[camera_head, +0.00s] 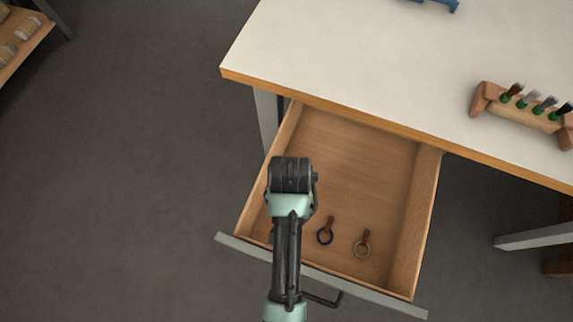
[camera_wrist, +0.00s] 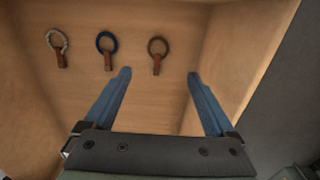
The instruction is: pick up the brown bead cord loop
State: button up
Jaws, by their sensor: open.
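The brown bead cord loop (camera_wrist: 158,46), a dark brown ring with a brown tab, lies on the drawer floor in the wrist view. It is at the right of a row of three loops. My gripper (camera_wrist: 159,75) is open, with its two blue fingers apart and nothing held between them. In the picture, the loop's tab points down into the gap between the fingertips, and the ring is just beyond them. I cannot tell the height of the fingertips above the floor. In the head view, my arm hides the brown loop and the gripper.
A blue loop (camera_head: 325,236) and a pale beige loop (camera_head: 362,249) lie beside it in the open drawer (camera_head: 365,150). The drawer walls stand around them. The tabletop (camera_head: 370,60) overhangs the drawer's back and holds a wooden rack (camera_head: 525,115) of tufts.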

jog(key=f+b, duration=0.1)
jog(key=f, duration=0.5)
jog(key=f+b, duration=0.1)
jog(key=f, duration=0.2)
jog(key=shift+w+d+f+b, duration=0.1)
jog(key=shift+d+f+b, duration=0.2)
jog(key=shift+f, duration=0.1)
jog(key=shift+a, duration=0.1)
jog(key=c, duration=1.4)
